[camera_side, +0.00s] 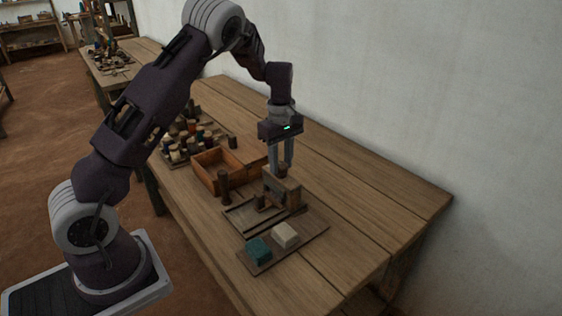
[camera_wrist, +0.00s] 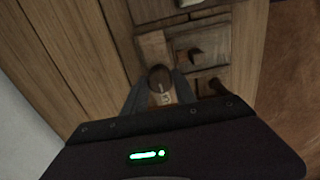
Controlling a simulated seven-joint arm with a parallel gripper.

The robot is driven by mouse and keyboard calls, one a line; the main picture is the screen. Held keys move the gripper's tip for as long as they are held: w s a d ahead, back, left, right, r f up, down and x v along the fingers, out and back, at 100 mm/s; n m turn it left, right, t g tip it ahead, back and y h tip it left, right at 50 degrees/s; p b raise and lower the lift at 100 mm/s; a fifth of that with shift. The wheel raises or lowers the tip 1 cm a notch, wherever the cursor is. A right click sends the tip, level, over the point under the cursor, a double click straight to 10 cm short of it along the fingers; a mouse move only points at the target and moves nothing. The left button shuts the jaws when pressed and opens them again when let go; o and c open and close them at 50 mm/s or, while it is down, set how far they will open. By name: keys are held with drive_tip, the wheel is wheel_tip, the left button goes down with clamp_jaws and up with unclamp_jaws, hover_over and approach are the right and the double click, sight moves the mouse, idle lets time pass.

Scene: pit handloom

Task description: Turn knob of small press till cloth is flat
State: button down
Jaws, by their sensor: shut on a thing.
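The small wooden press (camera_side: 283,188) stands on a board on the table in the side view. My gripper (camera_side: 282,166) points down over the top of the press, with its fingers at the knob (camera_side: 283,168). In the wrist view the round dark knob (camera_wrist: 160,76) sits between the two grey fingertips, and my gripper (camera_wrist: 161,88) is shut on it. The press frame (camera_wrist: 153,45) also shows there beside the knob. The cloth under the press cannot be made out in either view.
A teal block (camera_side: 258,250) and a cream block (camera_side: 285,235) lie on the board (camera_side: 313,232) in front of the press. An open wooden box (camera_side: 208,172) and a dark upright peg (camera_side: 224,187) stand to the left. Several spools (camera_side: 180,148) lie behind. The right side of the table is clear.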

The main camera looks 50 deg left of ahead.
sight(281, 165)
drive_tip(key=shift+m, duration=0.4)
drive_tip(key=m, duration=0.5)
drive_tip(key=shift+m, duration=0.3)
drive_tip(key=m, duration=0.6)
drive_tip(key=shift+m, duration=0.3)
drive_tip(key=c, duration=1)
unclamp_jaws()
wheel_tip(281, 165, up, 7)
drive_tip(key=shift+r, duration=0.1)
